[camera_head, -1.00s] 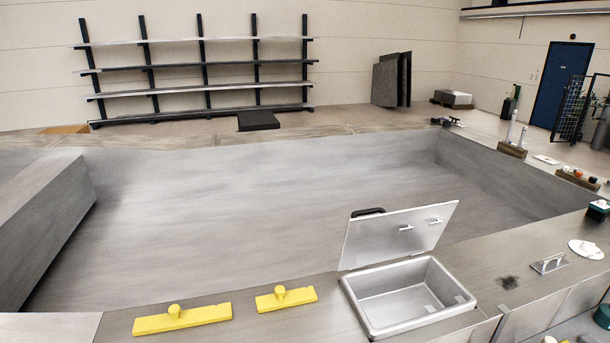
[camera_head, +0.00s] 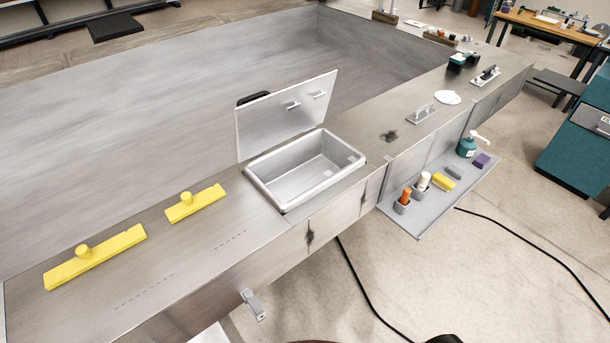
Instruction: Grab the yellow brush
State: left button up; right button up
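A small yellow block-shaped item (camera_head: 443,181), which looks like a brush, lies on a grey side shelf (camera_head: 427,222) on the near side of the metal pontoon. Two long yellow pieces with round knobs, a larger one (camera_head: 95,258) and a smaller one (camera_head: 195,204), lie flat on the pontoon deck at the left. I cannot tell whether these are brushes. Neither of my grippers is clearly in view. Only dark shapes show at the bottom edge.
The shelf also holds orange (camera_head: 405,196) and white (camera_head: 424,181) items in holders, a green pump bottle (camera_head: 467,145) and a purple block (camera_head: 482,160). An open-lidded metal box (camera_head: 268,199) sits in the deck. A black cable (camera_head: 365,290) crosses the otherwise clear floor.

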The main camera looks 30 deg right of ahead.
aim_at(447, 185)
jog(key=z, duration=2.35)
jog(key=i, duration=1.4)
jog(key=u, duration=0.65)
